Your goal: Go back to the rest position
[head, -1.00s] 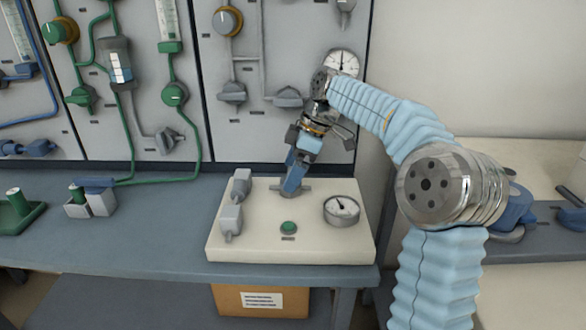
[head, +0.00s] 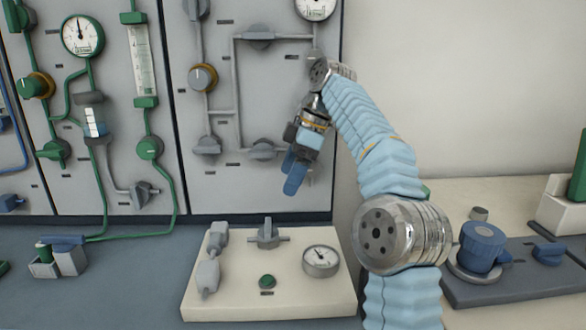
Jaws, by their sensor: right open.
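My right gripper (head: 293,177) hangs in the air above the cream control box (head: 328,297), in front of the grey wall panel (head: 266,186). Its blue fingers point down, and nothing shows between them. It is apart from the grey knob valve (head: 267,236) at the back of the box. The box also bears a round gauge (head: 321,260), a green button (head: 267,281) and two grey switches at its left. My right arm comes in from the lower right. My left gripper is not in view.
Wall panels with green and grey pipes, valves and a gauge (head: 82,36) stand behind the blue-grey bench (head: 130,288). At right, a dark plate with a blue knob (head: 483,246) lies on a pale surface. The air left of my right arm is free.

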